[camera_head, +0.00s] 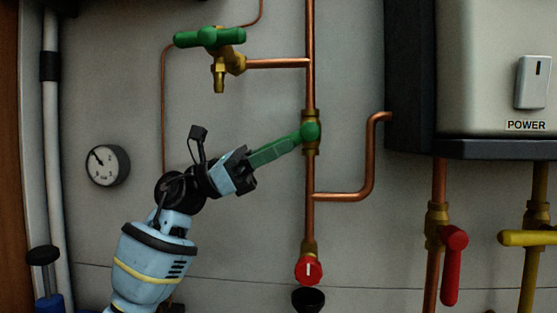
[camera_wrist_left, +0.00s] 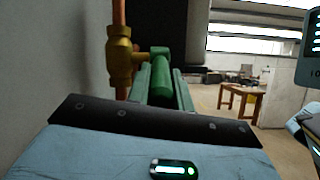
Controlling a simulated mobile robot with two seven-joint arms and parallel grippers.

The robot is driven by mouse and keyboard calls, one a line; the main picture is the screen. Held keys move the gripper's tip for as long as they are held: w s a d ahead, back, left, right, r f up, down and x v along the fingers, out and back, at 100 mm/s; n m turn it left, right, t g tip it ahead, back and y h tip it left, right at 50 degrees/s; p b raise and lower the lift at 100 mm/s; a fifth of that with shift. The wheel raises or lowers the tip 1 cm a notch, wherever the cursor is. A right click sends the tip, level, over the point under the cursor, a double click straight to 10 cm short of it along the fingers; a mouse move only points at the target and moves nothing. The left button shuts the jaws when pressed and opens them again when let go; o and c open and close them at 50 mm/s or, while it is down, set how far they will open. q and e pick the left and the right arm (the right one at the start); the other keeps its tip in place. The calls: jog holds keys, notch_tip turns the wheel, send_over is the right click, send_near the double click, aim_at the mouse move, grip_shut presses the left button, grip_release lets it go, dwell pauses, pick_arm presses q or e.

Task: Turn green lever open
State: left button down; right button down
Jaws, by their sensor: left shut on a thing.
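The green lever (camera_head: 311,131) belongs to a brass valve on the vertical copper pipe, in the middle of the head view. It reaches out left and slightly down, across the pipe's line. My left gripper (camera_head: 276,151) comes from the lower left and is shut on this lever, its fingers lying along it. In the left wrist view the lever (camera_wrist_left: 160,72) shows between the two greenish fingers (camera_wrist_left: 163,92), with the brass valve body (camera_wrist_left: 121,57) just left. The fingers hide much of the lever.
Another green handle (camera_head: 210,37) sits on a brass tap at upper left. A gauge (camera_head: 107,165) is left of my arm. A red round knob (camera_head: 309,270) is below the valve. Red (camera_head: 453,262) and yellow (camera_head: 528,238) levers hang under the boiler (camera_head: 490,70) at right.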

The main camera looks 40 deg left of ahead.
pick_arm(q)
jog(key=shift+d+f+h, duration=0.1)
jog(key=shift+f+h, duration=0.05)
jog(key=shift+h, duration=0.15)
pick_arm(e)
jog(key=shift+w+f, duration=0.15)
jog(key=shift+w, duration=0.2)
pick_arm(q)
jog(key=c, duration=1.3)
grip_release()
jog(key=shift+o, duration=0.2)
pick_arm(e)
jog(key=shift+s, duration=0.3)
jog(key=shift+s+f, duration=0.1)
